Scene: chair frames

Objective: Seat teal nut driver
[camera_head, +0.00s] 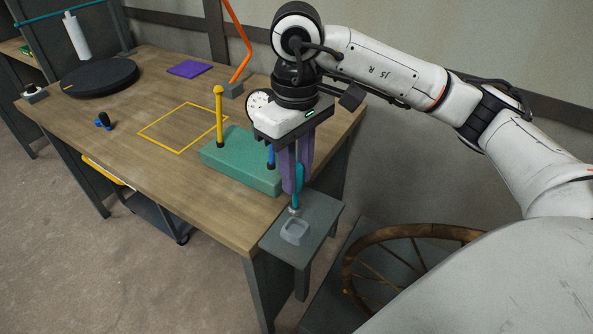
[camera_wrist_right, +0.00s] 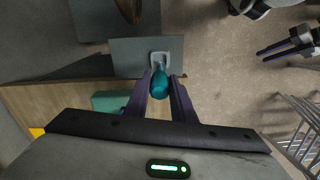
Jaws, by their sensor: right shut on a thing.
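The teal nut driver (camera_head: 299,176) is upright in my right gripper (camera_head: 295,187), whose purple fingers are shut on its handle. Its shaft points down at the small grey side shelf (camera_head: 318,217); I cannot tell whether the tip touches anything. The teal handle (camera_wrist_right: 160,84) shows between the fingers in the wrist view. A green block (camera_head: 235,162) on the table's near right corner holds a yellow driver (camera_head: 219,118) and a blue driver (camera_head: 271,158) upright. The blue one is partly hidden by my gripper. What looks like my left gripper (camera_wrist_right: 275,50) is far right in the wrist view.
A pale grey square-rimmed holder (camera_head: 296,231) sits on the side shelf by the driver's tip. A yellow outlined square (camera_head: 182,127) on the table is empty. An orange lamp arm (camera_head: 240,60) stands behind the block. A wooden wheel (camera_head: 380,238) is right of the shelf.

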